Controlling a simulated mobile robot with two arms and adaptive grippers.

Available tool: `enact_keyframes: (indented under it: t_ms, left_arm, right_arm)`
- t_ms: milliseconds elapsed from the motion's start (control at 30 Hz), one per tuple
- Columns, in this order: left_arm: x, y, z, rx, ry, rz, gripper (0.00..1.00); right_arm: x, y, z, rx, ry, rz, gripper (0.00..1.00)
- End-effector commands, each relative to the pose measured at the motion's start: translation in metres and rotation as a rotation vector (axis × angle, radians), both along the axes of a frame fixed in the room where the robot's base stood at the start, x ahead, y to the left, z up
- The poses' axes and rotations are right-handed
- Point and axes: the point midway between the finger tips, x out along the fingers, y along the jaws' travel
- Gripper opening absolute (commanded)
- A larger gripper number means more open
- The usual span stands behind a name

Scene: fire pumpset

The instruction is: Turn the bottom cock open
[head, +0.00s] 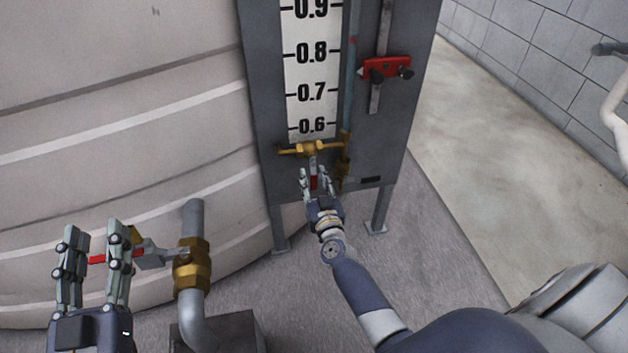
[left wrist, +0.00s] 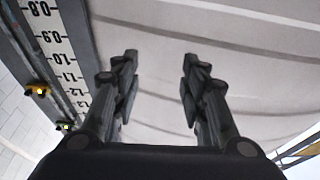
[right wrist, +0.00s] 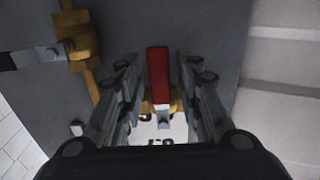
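A brass cock (head: 311,149) sits at the lower end of the gauge scale. Its red-tipped lever (head: 313,183) points down toward my right gripper (head: 317,174). In the right wrist view the red lever (right wrist: 157,72) lies between the two spread fingers (right wrist: 160,88), with a gap on either side. The right gripper is open around it. My left gripper (head: 95,230) is open at the lower left; its wrist view (left wrist: 157,62) shows nothing between the fingers. In the head view it overlaps the red-tipped lever (head: 97,259) of another brass valve (head: 192,267); contact cannot be told.
The grey gauge board (head: 394,145) stands on legs beside a large pale tank (head: 130,130). A second brass fitting (right wrist: 82,44) with a grey lever is left of the right gripper in its wrist view. A red pointer (head: 384,68) is higher up. Floor at the right is clear.

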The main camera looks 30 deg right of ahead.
Motion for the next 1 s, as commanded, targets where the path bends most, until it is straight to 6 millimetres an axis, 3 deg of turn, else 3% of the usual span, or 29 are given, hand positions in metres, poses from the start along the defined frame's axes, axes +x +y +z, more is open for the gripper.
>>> enact_keyframes:
  t_ms: [33, 100, 567, 1000]
  left_arm:
    - [0.000, 0.000, 0.000, 0.000, 0.000, 0.000, 0.40]
    - [0.000, 0.000, 0.000, 0.000, 0.001, 0.000, 0.40]
    - [0.002, 0.000, -0.005, 0.009, 0.034, 0.002, 0.40]
    - [0.003, 0.009, -0.065, 0.088, 0.335, 0.020, 0.40]
  right_arm:
    - [0.000, 0.000, 0.000, 0.000, 0.000, 0.000, 0.15]
    - [0.000, 0.000, 0.000, 0.000, 0.000, 0.000, 0.00]
    - [0.001, 0.003, 0.001, 0.049, -0.013, 0.000, 0.00]
    - [0.005, 0.022, 0.006, 0.373, -0.097, 0.001, 0.00]
